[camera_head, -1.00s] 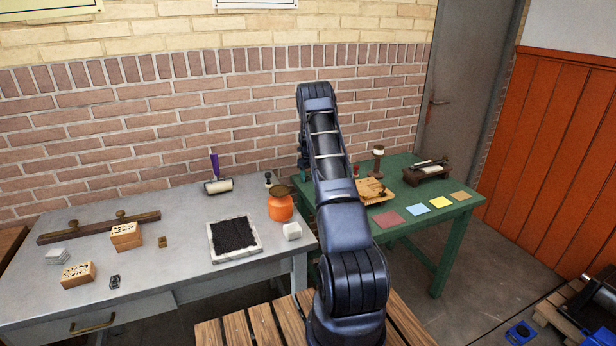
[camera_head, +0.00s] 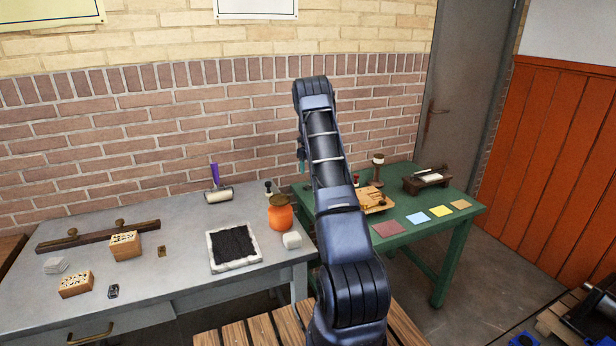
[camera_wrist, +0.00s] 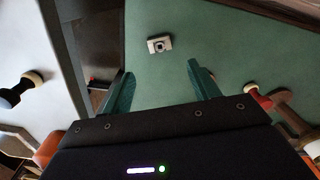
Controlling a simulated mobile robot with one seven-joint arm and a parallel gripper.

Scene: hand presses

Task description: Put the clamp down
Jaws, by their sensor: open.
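In the wrist view, a small pale block with a dark middle (camera_wrist: 159,44) lies on the green table (camera_wrist: 230,50). It looks like the clamp, but its shape is too small to be sure. My gripper (camera_wrist: 160,68) is open, with its two teal fingers apart and nothing between them. The block shows just beyond the fingertips, apart from them. In the head view my arm hides this block and most of my gripper; only a bit of teal shows left of the arm.
A wooden press (camera_head: 372,200) and coloured cards (camera_head: 418,217) are on the green table. The grey table (camera_head: 175,250) to the left carries an orange jar (camera_head: 280,218), a black-knobbed stamp (camera_head: 268,187) and a white-framed black tray (camera_head: 234,266). A brick wall stands behind.

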